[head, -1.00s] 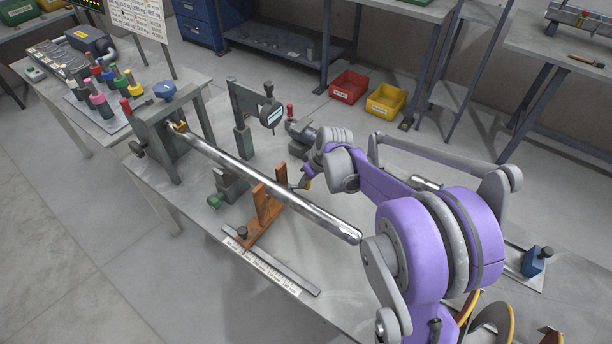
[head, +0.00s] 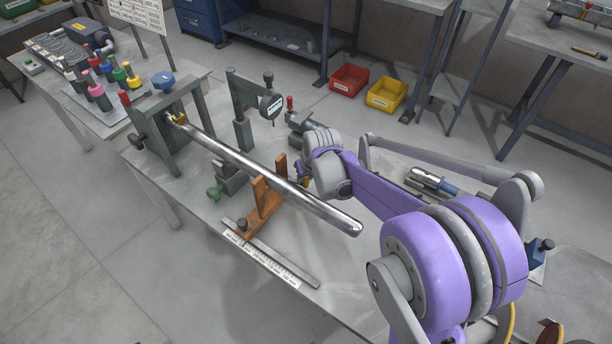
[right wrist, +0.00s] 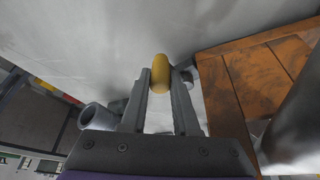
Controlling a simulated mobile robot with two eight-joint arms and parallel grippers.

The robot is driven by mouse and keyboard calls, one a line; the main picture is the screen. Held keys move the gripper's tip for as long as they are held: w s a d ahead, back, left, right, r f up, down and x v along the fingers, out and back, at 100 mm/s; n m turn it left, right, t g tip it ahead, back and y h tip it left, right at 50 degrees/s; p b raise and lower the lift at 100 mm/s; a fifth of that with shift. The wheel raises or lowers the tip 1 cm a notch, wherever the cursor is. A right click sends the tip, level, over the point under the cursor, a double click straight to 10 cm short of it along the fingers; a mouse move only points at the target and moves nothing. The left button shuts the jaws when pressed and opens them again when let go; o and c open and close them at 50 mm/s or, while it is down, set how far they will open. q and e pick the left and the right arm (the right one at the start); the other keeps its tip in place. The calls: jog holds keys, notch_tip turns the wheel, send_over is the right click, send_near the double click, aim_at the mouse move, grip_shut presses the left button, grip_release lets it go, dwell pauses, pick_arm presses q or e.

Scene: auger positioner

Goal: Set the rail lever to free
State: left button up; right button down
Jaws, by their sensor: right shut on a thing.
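A yellow lever knob (right wrist: 160,72) sits between the fingers of my right gripper (right wrist: 160,88) in the right wrist view. The fingers are closed on it from both sides. I take it for the rail lever; its stem and the lever's base are hidden. In the head view a small yellow bit (head: 304,181) shows just right of the orange support (head: 263,205), beside my right wrist, which hides most of the gripper. The orange support also fills the right of the wrist view (right wrist: 245,85). My left gripper is not in view.
A long shiny auger bar (head: 265,175) runs from the grey stand (head: 157,135) past the orange support, close to my right wrist. A dial gauge post (head: 240,105) stands behind. A labelled strip (head: 270,255) lies at the table's front. A blue-handled tool (head: 435,183) lies behind my arm.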

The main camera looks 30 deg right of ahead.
jog(key=c, duration=0.7)
grip_release()
jog(key=shift+o, duration=0.2)
jog(key=p+v, duration=0.1)
jog(key=v, duration=0.9)
jog(key=shift+s+r, duration=0.2)
jog(key=shift+r, duration=0.15)
jog(key=shift+a, duration=0.1)
jog(key=shift+c, duration=0.3)
